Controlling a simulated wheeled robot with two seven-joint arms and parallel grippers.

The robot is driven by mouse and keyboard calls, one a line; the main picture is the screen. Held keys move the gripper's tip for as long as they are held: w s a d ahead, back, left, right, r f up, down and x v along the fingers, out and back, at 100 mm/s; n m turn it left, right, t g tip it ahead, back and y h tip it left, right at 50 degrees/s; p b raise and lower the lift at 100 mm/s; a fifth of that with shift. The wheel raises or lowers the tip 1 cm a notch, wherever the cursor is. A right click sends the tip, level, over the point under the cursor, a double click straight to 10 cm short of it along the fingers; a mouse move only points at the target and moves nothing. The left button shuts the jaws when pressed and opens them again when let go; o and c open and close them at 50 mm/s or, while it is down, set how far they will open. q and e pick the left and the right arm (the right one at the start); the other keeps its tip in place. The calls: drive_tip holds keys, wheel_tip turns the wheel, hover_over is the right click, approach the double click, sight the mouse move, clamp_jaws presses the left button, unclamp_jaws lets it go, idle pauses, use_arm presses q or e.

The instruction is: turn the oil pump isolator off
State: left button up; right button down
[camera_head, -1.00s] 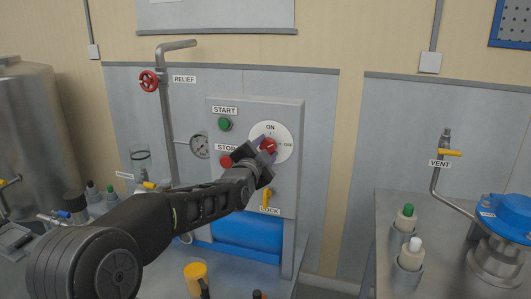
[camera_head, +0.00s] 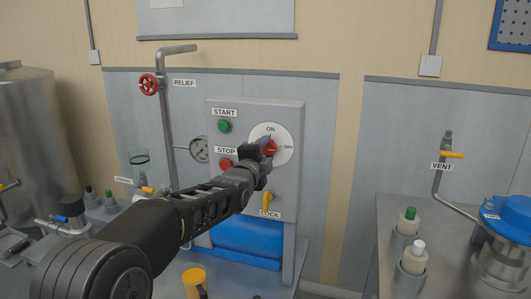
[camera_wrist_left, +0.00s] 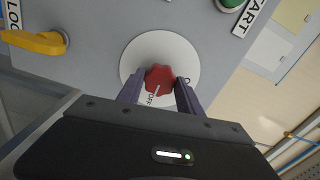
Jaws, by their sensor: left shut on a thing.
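The oil pump isolator is a red knob (camera_head: 270,147) on a white round dial (camera_head: 284,132) marked ON at the top and OFF at the right, on a grey panel. My left gripper (camera_head: 266,149) is at the knob, coming from the lower left. In the left wrist view, its two fingers (camera_wrist_left: 159,92) are shut on the red knob (camera_wrist_left: 160,76), one on each side. The knob's white mark appears to point toward the OFF label there. ON is partly hidden by a finger. My right gripper is not in view.
On the panel are a green START button (camera_head: 224,127), a red STOP button (camera_head: 226,164) and a yellow LOCK lever (camera_head: 267,202) below the dial. A red RELIEF valve wheel (camera_head: 149,84) is at the left. Bottles (camera_head: 408,221) stand on the right bench.

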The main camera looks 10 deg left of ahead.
use_arm(q)
drive_tip(key=o, duration=1.4)
drive_tip(key=shift+s, duration=0.15)
drive_tip(key=shift+s, duration=0.25)
drive_tip(key=s, duration=0.7)
drive_tip(key=shift+a+b, duration=0.25)
drive_tip(key=shift+b, duration=0.15)
